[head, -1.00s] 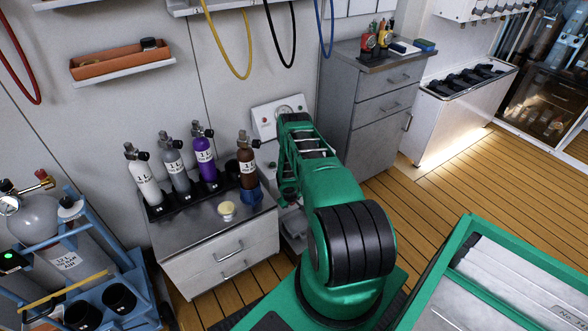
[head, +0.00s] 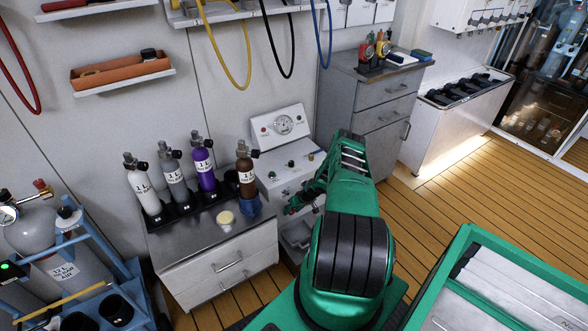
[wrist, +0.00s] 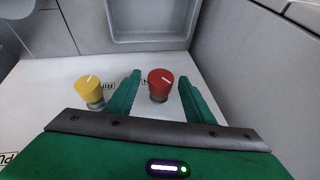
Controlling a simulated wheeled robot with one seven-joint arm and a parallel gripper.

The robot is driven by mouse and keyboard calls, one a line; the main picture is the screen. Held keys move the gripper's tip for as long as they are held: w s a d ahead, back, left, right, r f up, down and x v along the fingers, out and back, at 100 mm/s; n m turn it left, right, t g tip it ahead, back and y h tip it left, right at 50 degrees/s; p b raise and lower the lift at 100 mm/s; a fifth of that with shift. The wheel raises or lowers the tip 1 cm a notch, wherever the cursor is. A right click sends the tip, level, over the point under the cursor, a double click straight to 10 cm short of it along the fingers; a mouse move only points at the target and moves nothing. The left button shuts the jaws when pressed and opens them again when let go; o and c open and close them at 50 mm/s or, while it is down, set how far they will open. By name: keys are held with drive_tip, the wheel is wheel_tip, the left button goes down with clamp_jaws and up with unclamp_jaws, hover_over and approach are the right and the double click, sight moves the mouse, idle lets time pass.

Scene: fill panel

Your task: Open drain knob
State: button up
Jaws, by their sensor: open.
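In the wrist view, a red knob (wrist: 160,84) with a pale pointer line stands between the fingers of my gripper (wrist: 159,77). The fingers are apart on either side, and I see no contact. A yellow knob (wrist: 88,87) with a pale pointer line stands outside the left finger. Both rise from a white panel (wrist: 62,72) with printed labels partly hidden, so I cannot read which is the drain knob. In the head view, my gripper (head: 300,204) is at the front of the white fill panel (head: 284,174), and the red and yellow knobs cannot be made out.
A grey drawer cabinet (head: 367,115) stands to the right. In the wrist view, a grey recess (wrist: 152,22) lies beyond the knobs.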

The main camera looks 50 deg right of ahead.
drive_tip(key=v, duration=1.1)
drive_tip(key=w+a+r+n+g, duration=0.1)
drive_tip(key=a+r+g, duration=0.1)
drive_tip(key=r, duration=2.1)
drive_tip(key=shift+w+a+g, duration=0.2)
drive_tip(key=shift+a+g, duration=0.1)
drive_tip(key=shift+a, duration=0.25)
drive_tip(key=shift+r, duration=0.2)
